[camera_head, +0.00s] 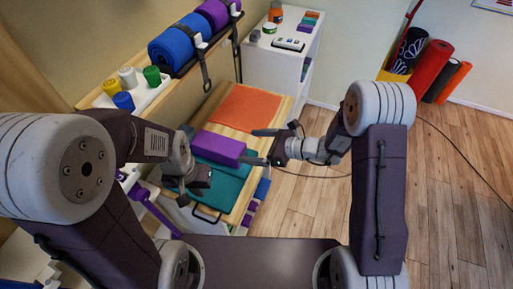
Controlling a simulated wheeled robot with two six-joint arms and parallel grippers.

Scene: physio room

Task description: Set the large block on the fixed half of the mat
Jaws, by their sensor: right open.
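A large purple block (218,147) lies in the middle of the wooden bench top (205,108), at the edge between an orange mat section (247,106) behind it and a teal mat section (232,186) in front. I cannot tell which section is the fixed half. My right gripper (260,147) is open at the right of the block, fingers pointing left. Its lower finger overlaps the block's right end in the picture; contact is unclear. My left gripper (197,180) is over the teal section, left of and nearer than the block; its fingers are hard to make out.
Blue and purple rolls (180,45) hang on a wall rack. A white cabinet (262,65) stands behind. Rolled mats (430,70) stand at the far right; a cable crosses the floor.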

